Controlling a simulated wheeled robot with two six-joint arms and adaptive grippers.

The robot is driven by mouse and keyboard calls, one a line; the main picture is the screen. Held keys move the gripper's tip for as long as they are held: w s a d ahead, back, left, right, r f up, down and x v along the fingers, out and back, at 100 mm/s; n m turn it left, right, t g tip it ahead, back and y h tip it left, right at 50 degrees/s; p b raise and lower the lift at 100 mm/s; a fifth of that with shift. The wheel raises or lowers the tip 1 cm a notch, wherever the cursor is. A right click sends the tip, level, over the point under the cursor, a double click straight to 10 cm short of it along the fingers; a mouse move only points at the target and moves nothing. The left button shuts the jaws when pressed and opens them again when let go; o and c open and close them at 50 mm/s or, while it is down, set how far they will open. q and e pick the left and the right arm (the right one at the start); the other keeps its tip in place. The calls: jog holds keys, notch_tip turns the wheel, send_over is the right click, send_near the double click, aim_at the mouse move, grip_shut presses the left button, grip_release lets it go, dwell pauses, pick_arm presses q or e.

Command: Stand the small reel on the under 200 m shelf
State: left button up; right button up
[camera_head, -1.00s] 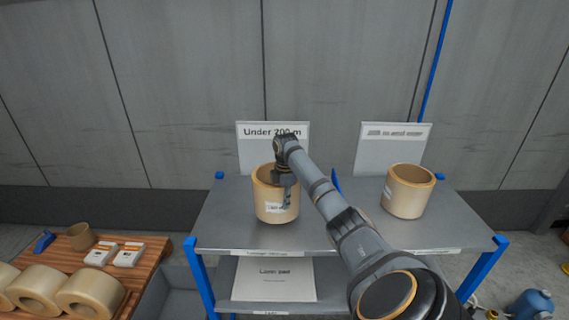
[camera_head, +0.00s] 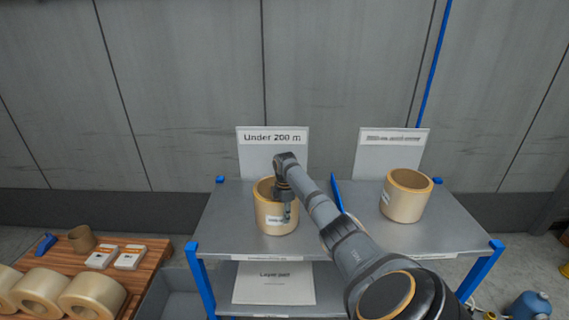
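The small reel (camera_head: 268,215), a tan hollow cylinder with a white label, is upright over the left part of the shelf top (camera_head: 225,215), in front of the "Under 200 m" sign (camera_head: 260,152). My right gripper (camera_head: 288,207) comes down at its near right wall. One finger shows outside the wall and the other is hidden, apparently inside the bore. The gripper looks shut on the wall. Whether the reel's base touches the shelf is hard to tell. My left gripper is not in view.
A blue divider (camera_head: 337,193) splits the shelf top. Another upright reel (camera_head: 403,203) stands on the right half before a second sign (camera_head: 388,155). A wooden table (camera_head: 150,262) at the lower left holds several lying reels (camera_head: 42,292), a short core (camera_head: 82,239) and white boxes (camera_head: 130,257).

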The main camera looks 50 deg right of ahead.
jog(key=shift+o, duration=0.4)
jog(key=shift+r, duration=0.15)
notch_tip(320, 180, up, 10)
jog(key=b, duration=0.4)
jog(key=shift+s+f, duration=0.1)
jog(key=shift+f, duration=0.1)
jog(key=shift+a+r+p, duration=0.1)
jog(key=shift+r+p, duration=0.45)
jog(key=shift+r, duration=0.7)
jog(key=shift+f, duration=0.1)
